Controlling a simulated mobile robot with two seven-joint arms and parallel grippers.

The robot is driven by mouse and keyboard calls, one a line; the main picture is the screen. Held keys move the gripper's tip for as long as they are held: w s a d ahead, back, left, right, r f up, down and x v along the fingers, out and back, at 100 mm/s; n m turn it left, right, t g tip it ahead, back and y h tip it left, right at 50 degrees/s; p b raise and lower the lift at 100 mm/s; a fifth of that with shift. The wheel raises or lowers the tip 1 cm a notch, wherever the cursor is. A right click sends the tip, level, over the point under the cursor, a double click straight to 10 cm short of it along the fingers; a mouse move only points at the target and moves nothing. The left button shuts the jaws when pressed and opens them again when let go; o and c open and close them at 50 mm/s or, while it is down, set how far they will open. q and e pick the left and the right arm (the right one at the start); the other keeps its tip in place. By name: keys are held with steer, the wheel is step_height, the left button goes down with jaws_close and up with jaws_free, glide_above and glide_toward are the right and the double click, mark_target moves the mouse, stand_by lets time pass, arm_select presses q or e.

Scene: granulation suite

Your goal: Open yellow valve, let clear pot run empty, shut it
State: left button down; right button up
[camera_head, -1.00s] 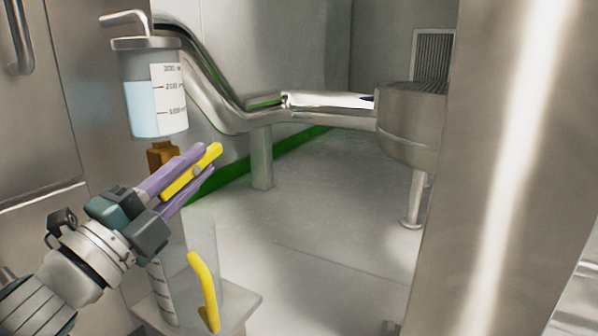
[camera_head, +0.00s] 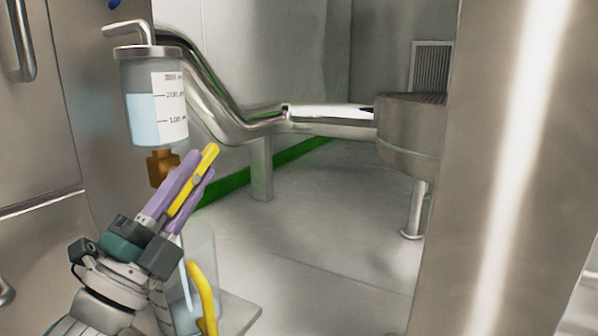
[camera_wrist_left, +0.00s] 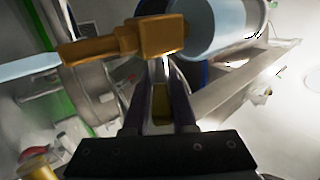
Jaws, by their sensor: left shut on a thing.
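The clear pot (camera_head: 143,118) hangs at the left with pale blue liquid close to its 200 mark. A brass valve body (camera_head: 160,167) sits under it; it also shows in the left wrist view (camera_wrist_left: 160,36). My left gripper (camera_head: 198,165) has purple fingers closed around the yellow valve handle (camera_head: 207,165), which slants up to the right. In the left wrist view a pale blue stream (camera_wrist_left: 28,66) extends from the brass spout. A clear jug (camera_head: 202,245) with a yellow handle (camera_head: 203,298) stands below, partly hidden by my arm; a pale streak shows inside it.
The jug stands on a small grey shelf (camera_head: 238,312). A bent steel pipe (camera_head: 215,105) runs behind the pot to a round steel vessel (camera_head: 405,135). A wide steel column (camera_head: 490,200) fills the right side. The floor between is clear.

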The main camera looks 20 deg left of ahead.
mark_target(166, 215)
arm_select(q)
steer(key=c, duration=0.7)
jaws_free()
steer(key=shift+c, duration=0.2)
steer(key=v, duration=1)
steer(key=shift+s, duration=0.1)
steer(key=shift+r, duration=0.1)
steer(key=shift+c, duration=0.4)
